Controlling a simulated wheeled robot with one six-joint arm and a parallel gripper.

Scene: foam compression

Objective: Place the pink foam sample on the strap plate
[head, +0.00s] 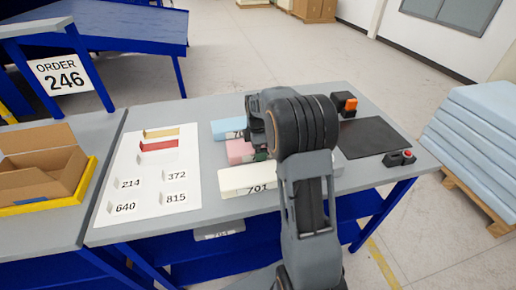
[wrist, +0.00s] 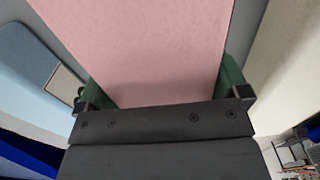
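The pink foam sample (head: 238,150) lies on the grey table between a blue block and a cream block, partly hidden by my arm. It fills the middle of the wrist view (wrist: 150,45). My gripper (wrist: 168,88) is over it, with one green-padded finger along each side of the foam. The pads look touching or very close to its sides; I cannot tell whether they press on it. I cannot surely identify the strap plate. A dark flat plate (head: 375,138) lies at the right of the table, and my arm hides part of the table beside it.
The blue block (head: 228,128) lies behind the pink one and the cream block (head: 247,180), marked 701, in front. A white sheet (head: 152,178) with coloured strips and numbers lies left.

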